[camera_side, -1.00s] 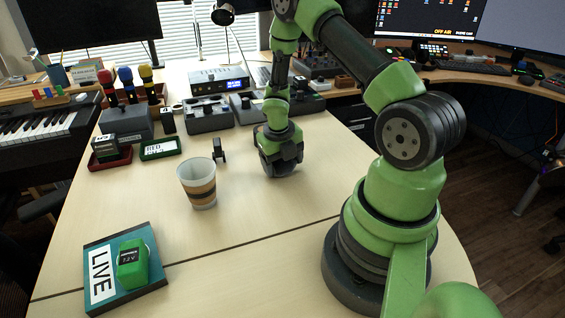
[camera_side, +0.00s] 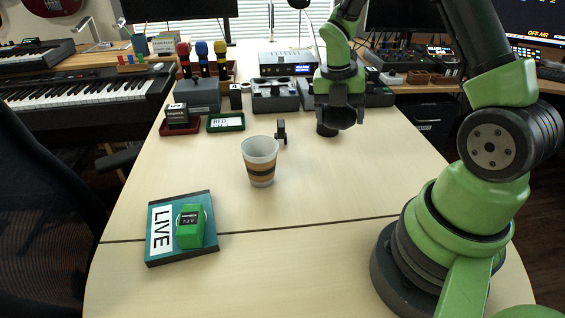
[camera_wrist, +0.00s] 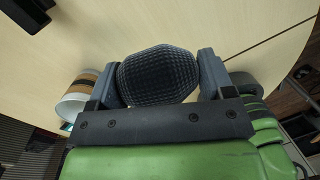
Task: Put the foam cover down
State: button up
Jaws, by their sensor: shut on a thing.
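My gripper (camera_wrist: 160,85) is shut on the foam cover (camera_wrist: 158,72), a dark rounded piece with a meshed surface, held between the two grey fingers in the wrist view. In the side view my gripper (camera_side: 338,112) is over the far part of the table, right of the cup. The dark end of the foam cover (camera_side: 326,130) shows below the fingers. I cannot tell whether it touches the table.
A paper cup (camera_side: 260,163) and a small black clip (camera_side: 281,132) stand left of my gripper. A teal LIVE board (camera_side: 160,245) carries a green device (camera_side: 190,228). Red (camera_side: 180,128) and green (camera_side: 226,123) trays, and grey cases (camera_side: 275,97), line the back.

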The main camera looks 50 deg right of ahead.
jog(key=w+a+r+m+y, duration=0.1)
jog(key=a+r+m+y, duration=0.15)
jog(key=a+m, duration=0.75)
jog(key=a+r+m+y, duration=0.1)
jog(key=a+r+m, duration=0.35)
jog(key=m, duration=0.85)
jog(key=n+g+h, duration=0.1)
jog(key=n, duration=0.8)
send_over(271, 316)
notch_tip(271, 316, down, 8)
jog(key=f, duration=1)
jog(key=shift+w, duration=0.25)
jog(key=shift+f, duration=0.15)
